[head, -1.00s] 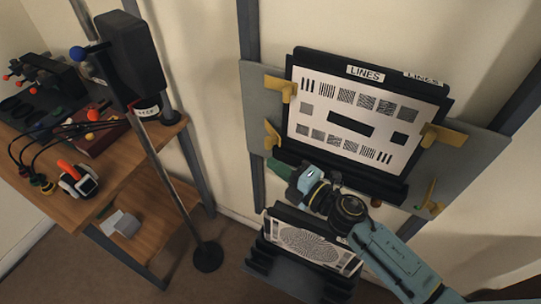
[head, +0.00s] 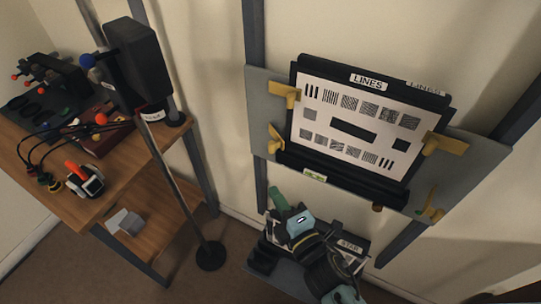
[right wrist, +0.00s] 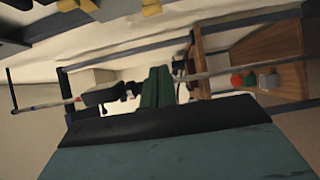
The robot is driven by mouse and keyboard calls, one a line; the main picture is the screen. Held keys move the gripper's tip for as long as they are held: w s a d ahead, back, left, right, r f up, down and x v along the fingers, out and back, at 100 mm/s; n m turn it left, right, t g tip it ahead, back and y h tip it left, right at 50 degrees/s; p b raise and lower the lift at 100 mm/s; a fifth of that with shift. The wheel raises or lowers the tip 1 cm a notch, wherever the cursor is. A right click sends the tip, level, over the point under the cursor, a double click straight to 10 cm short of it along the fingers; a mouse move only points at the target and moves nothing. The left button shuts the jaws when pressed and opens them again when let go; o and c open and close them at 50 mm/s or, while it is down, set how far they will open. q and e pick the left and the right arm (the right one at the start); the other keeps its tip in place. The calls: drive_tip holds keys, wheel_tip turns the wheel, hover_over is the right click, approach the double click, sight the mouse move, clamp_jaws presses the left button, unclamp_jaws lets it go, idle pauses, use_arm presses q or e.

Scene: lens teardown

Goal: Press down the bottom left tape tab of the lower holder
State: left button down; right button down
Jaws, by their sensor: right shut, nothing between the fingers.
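A grey panel (head: 474,175) on the wall bears a black holder with the LINES chart (head: 310,122). Yellow clip-like tabs show at its upper left (head: 284,92), lower left (head: 274,138), right (head: 442,145) and lower right (head: 431,207). A small pale green-white tab (head: 315,176) sits at the ledge's bottom left. A lower black holder labelled STAR (head: 349,245) stands near the floor, mostly hidden by my right arm. My right gripper (head: 277,199) is shut and empty, below the panel and above this holder's left part. Its green fingers show in the right wrist view (right wrist: 157,88). No lower-holder tape tab is discernible.
A wooden bench (head: 65,205) with tools and cables stands at the left. A black box (head: 138,62) and a thin pole on a round base (head: 210,256) stand between bench and panel. Bare floor lies around the pole base.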

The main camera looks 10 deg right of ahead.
use_arm(q)
drive_tip(key=shift+r+p, duration=0.35)
drive_tip(key=shift+r, duration=0.05)
use_arm(e)
drive_tip(key=w, duration=1.1)
drive_tip(key=shift+w+a, duration=0.3)
use_arm(q)
drive_tip(key=shift+s, duration=0.1)
use_arm(e)
drive_tip(key=shift+d, duration=0.15)
